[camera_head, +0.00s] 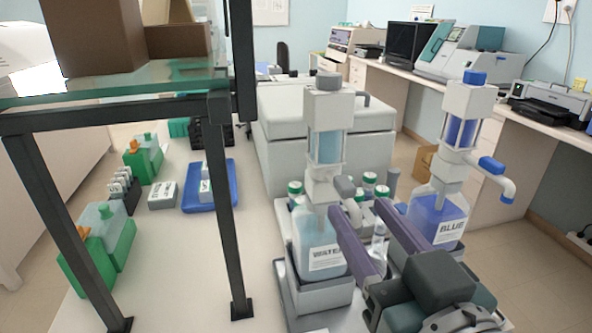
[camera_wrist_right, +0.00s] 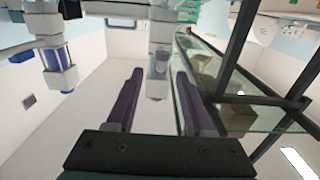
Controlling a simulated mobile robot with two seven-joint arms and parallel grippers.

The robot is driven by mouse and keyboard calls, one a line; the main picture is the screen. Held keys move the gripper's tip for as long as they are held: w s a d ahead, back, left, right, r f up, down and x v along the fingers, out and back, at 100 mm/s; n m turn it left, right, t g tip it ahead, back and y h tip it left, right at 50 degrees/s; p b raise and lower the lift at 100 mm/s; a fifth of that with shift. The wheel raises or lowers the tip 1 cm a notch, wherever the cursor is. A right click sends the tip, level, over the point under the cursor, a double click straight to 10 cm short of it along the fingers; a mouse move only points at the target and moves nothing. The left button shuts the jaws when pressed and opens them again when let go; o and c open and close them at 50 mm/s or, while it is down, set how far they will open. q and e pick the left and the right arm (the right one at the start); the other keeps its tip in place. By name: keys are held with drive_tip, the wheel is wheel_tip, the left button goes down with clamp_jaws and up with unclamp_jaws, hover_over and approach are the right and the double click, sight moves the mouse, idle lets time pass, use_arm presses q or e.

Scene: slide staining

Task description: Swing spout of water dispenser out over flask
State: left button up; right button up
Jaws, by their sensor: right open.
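The water dispenser (camera_head: 327,133) stands upright with its pump column above a clear bottle labelled WATER (camera_head: 318,247). A grey piece that looks like its spout (camera_head: 346,187) shows beside the column, just beyond my gripper's fingertips. My right gripper (camera_head: 363,208) is open, its purple fingers reaching toward the dispenser. A clear glass vessel, possibly the flask (camera_head: 379,246), shows between the fingers, partly hidden. In the right wrist view, upside down, the dispenser's pump (camera_wrist_right: 159,62) shows between the two fingers (camera_wrist_right: 160,75); contact cannot be told. My left gripper is out of view.
The blue dispenser (camera_head: 438,205) stands close on the right, its spout (camera_head: 494,172) pointing right. Green-capped bottles (camera_head: 369,179) stand behind the gripper. A dark-framed glass shelf (camera_head: 180,78) rises on the left. Green boxes (camera_head: 97,245) and a blue tray (camera_head: 228,190) lie further left.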

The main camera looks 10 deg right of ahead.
sight(350, 197)
drive_tip(key=w, duration=0.6)
drive_tip(key=shift+w+a, duration=0.1)
drive_tip(key=shift+w, duration=0.1)
clamp_jaws()
idle(1.2)
